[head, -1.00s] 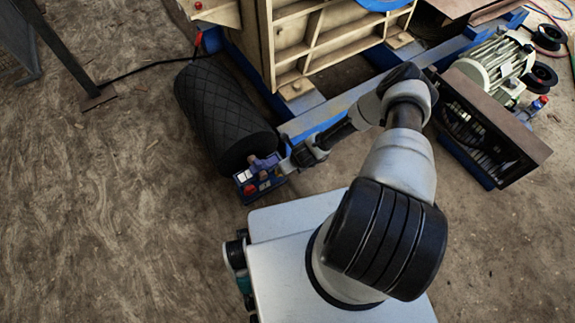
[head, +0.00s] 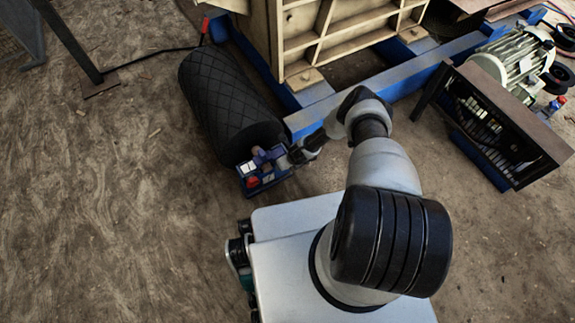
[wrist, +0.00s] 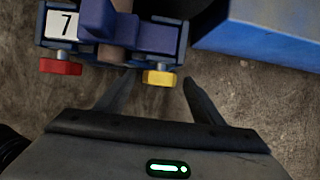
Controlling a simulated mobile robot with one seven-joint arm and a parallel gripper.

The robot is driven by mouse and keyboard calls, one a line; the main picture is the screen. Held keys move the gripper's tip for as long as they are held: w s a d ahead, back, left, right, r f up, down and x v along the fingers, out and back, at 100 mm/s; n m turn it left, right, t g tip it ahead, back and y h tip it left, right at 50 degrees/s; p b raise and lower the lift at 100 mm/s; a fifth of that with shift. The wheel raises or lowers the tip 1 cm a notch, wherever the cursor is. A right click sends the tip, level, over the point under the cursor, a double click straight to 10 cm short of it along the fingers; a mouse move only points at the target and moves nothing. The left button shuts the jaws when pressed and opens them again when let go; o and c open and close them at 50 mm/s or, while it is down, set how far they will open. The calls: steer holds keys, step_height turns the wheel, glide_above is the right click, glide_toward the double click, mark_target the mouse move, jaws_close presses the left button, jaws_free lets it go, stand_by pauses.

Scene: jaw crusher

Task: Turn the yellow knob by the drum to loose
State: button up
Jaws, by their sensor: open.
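The yellow knob (wrist: 159,78) is on the front of a small blue unit (wrist: 172,38), near the middle of the wrist view. My gripper (wrist: 157,83) is open, with one finger on each side of the yellow knob; contact is not clear. A red knob (wrist: 61,66) is to the left, under a white label (wrist: 63,23) reading 7. In the head view the blue unit (head: 250,186) is at the near end of the black drum (head: 222,95), and my gripper (head: 284,160) reaches it from the right. The yellow knob is too small to make out there.
A blue beam (head: 345,100) runs behind my gripper; a blue surface (wrist: 265,30) shows at upper right in the wrist view. A wooden ribbed frame (head: 315,40) stands behind the drum. A motor (head: 512,58) is at right. Open ground (head: 110,220) is at left.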

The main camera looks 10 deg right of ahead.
steer(key=shift+w+f, duration=0.2)
steer(key=shift+f, duration=0.2)
steer(key=shift+c, duration=0.2)
steer(key=c, duration=1)
steer(key=shift+a, duration=0.1)
steer(key=h, duration=0.1)
steer(key=a+t+h, duration=0.1)
steer(key=h, duration=0.1)
steer(key=shift+s+f+n, duration=0.1)
steer(key=shift+s+n, duration=0.05)
steer(key=shift+n, duration=0.25)
steer(key=shift+a+n+t+h, duration=0.15)
steer(key=shift+n+t+h, duration=0.25)
steer(key=shift+h, duration=0.8)
